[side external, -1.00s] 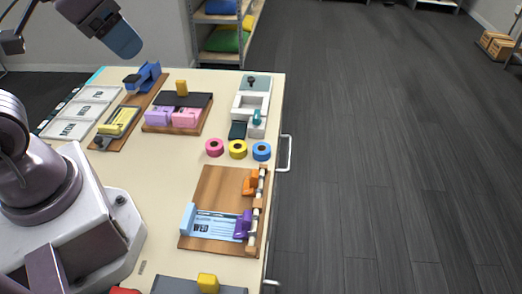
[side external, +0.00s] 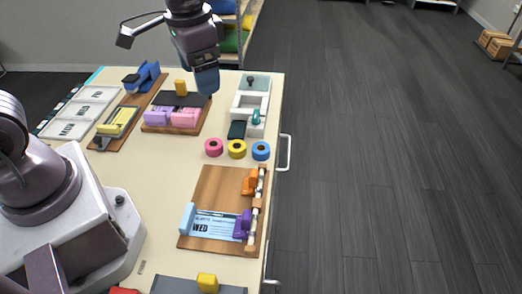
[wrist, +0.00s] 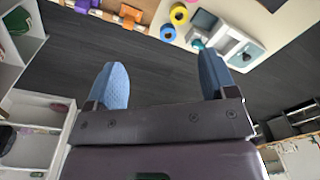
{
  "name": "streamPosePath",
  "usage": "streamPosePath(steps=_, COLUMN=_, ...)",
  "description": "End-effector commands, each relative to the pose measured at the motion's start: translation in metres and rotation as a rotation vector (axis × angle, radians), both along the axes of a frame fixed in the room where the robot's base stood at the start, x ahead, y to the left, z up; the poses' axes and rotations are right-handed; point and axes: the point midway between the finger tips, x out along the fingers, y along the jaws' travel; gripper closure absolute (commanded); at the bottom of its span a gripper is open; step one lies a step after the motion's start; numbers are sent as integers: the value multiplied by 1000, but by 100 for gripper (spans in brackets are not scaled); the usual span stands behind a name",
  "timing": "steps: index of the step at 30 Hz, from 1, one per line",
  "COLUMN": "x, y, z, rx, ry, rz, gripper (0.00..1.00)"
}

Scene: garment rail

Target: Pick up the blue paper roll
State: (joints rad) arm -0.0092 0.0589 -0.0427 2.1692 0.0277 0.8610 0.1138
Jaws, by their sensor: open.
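The blue paper roll (side external: 261,151) stands near the right edge of the table, at the right end of a row beside a yellow roll (side external: 237,149) and a pink roll (side external: 214,147). In the wrist view the blue roll (wrist: 167,33) shows near the top, by the table edge, with the yellow roll (wrist: 179,14) above it. My gripper (side external: 207,82) is raised beyond the rolls and to their left in the side view. In the wrist view my gripper (wrist: 158,83) is open, with nothing between its blue fingertips.
A wooden board (side external: 215,185) with an orange clip and a purple clip lies in front of the rolls. A white dispenser (side external: 250,105) stands behind them. A drawer handle (side external: 286,153) juts from the table's right side. Other stations fill the table's far left.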

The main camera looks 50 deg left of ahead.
Motion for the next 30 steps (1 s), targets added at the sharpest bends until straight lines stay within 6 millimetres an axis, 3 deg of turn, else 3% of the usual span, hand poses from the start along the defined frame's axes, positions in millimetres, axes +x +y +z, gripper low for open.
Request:
streamPosePath(steps=3, x=32, y=-4, z=-38, rx=0, ry=73, rz=-85, gripper=22)
streamPosePath(steps=10, x=84, y=-12, z=-112, rx=-15, ry=140, rz=-277, gripper=22)
streamPosePath(steps=14, x=113, y=-16, z=-134, rx=-18, ry=113, rz=-397, gripper=22)
streamPosePath(steps=16, x=130, y=-16, z=-124, rx=-6, ry=57, rz=-465, gripper=22)
streamPosePath(steps=20, x=129, y=-16, z=-132, rx=-3, ry=57, rz=-515, gripper=22)
streamPosePath(steps=30, x=128, y=-16, z=-191, rx=-3, ry=59, rz=-514, gripper=22)
